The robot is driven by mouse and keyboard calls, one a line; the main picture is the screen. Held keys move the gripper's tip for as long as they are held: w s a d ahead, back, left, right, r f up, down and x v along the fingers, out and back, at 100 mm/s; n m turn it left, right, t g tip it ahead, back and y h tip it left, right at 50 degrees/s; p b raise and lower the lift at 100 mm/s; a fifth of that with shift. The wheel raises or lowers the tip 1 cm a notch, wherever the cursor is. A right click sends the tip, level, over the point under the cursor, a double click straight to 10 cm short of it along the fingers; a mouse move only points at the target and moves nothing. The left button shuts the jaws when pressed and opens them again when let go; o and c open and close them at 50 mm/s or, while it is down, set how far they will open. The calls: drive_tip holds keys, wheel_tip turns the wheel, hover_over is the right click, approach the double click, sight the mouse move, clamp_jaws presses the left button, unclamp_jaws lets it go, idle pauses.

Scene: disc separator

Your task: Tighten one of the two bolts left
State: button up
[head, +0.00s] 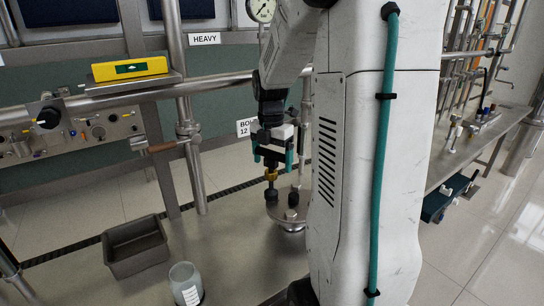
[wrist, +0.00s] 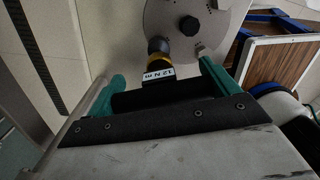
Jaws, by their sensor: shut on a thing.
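My gripper (head: 272,158) has teal fingers and is shut on a torque tool; it also shows in the wrist view (wrist: 160,88). The tool (wrist: 158,58) has a black body, a yellow collar, a "12 N m" label and a dark socket. In the head view the tool (head: 271,178) hangs upright, socket down, at the left edge of a round steel lid (head: 277,212). The lid fills the top of the wrist view (wrist: 165,15). A black bolt (wrist: 190,25) stands at its middle, beside the socket. A smaller stud (wrist: 200,48) sits near the rim. I cannot tell whether the socket covers a bolt.
A grey bin (head: 136,246) and a pale jar (head: 186,283) stand left of the lid. A valve panel (head: 75,130) and a yellow box (head: 130,69) are farther left. A steel bench (head: 490,135) is at the right. A wooden-topped tray (wrist: 278,65) lies right in the wrist view.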

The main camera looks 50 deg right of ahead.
drive_tip(key=shift+f, duration=0.1)
idle(0.4)
drive_tip(key=m, duration=0.2)
drive_tip(key=shift+s+m, duration=0.1)
drive_tip(key=shift+m, duration=0.2)
drive_tip(key=shift+r, duration=3.05)
